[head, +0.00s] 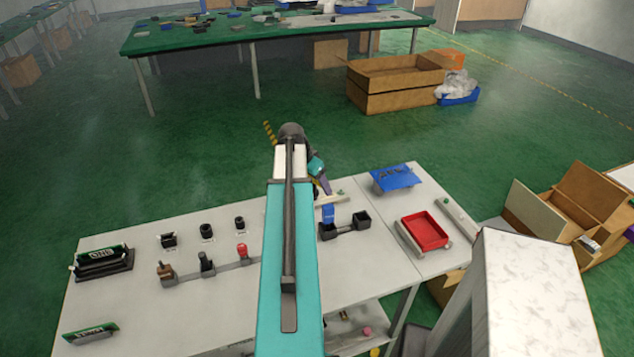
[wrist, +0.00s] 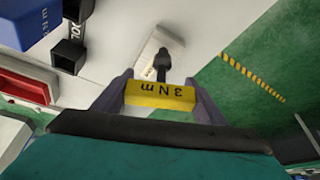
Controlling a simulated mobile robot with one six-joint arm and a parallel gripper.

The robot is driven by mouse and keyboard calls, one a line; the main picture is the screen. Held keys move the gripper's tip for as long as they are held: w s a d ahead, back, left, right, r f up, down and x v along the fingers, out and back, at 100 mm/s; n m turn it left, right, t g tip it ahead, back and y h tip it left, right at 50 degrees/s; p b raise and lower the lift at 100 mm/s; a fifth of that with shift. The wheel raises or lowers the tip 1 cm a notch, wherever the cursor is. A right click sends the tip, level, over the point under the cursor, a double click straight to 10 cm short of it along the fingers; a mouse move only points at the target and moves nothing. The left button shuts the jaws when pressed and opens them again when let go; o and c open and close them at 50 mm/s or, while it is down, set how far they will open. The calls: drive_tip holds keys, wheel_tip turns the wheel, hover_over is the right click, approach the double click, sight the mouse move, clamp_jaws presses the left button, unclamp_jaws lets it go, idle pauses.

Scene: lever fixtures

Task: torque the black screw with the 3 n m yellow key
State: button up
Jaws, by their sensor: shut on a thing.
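The yellow key (wrist: 160,96), marked "3 N m", is held between the two fingers of my gripper (wrist: 163,98) in the wrist view. Its dark shaft (wrist: 161,68) points away from the gripper towards a pale block (wrist: 150,48). A black piece at the block, which looks like the black screw (wrist: 173,40), lies in line with the shaft tip. I cannot tell whether the two touch. In the head view my gripper (head: 322,183) is beyond my teal arm at the table's far edge, by the pale block (head: 331,198); the key is mostly hidden there.
A blue key (head: 328,213) stands in a black holder beside an empty black socket (head: 362,219). Several knobs and levers, including a red one (head: 242,250), stand left of my arm.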

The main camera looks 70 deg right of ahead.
drive_tip(key=shift+f+b, duration=0.6)
drive_tip(key=shift+f, duration=0.45)
drive_tip(key=shift+r, duration=0.1)
drive_tip(key=shift+s+m+g+y, duration=0.1)
drive_tip(key=shift+m+g+y, duration=0.25)
drive_tip(key=shift+m, duration=0.9)
drive_tip(key=shift+m+g+y, duration=0.25)
drive_tip(key=shift+m+g, duration=0.1)
drive_tip(key=shift+m, duration=0.9)
drive_tip(key=m, duration=0.1)
drive_tip(key=m+y, duration=0.1)
drive_tip(key=m, duration=0.3)
drive_tip(key=shift+s+a+g+y, duration=0.1)
drive_tip(key=shift+a+g+y, duration=0.2)
drive_tip(key=shift+g+y, duration=0.1)
drive_tip(key=m, duration=0.2)
drive_tip(key=m+y, duration=0.1)
drive_tip(key=m, duration=0.1)
drive_tip(key=m+y, duration=0.1)
drive_tip(key=m, duration=0.1)
drive_tip(key=shift+a, duration=0.25)
drive_tip(key=shift+a+m+t+y, duration=0.2)
drive_tip(key=shift+m+t+y, duration=0.35)
drive_tip(key=shift+m, duration=1.2)
drive_tip(key=shift+a+m+t+y, duration=0.2)
drive_tip(key=shift+m+y, duration=0.55)
drive_tip(key=shift+m, duration=1)
drive_tip(key=shift+w+r, duration=0.1)
drive_tip(key=shift+w, duration=0.1)
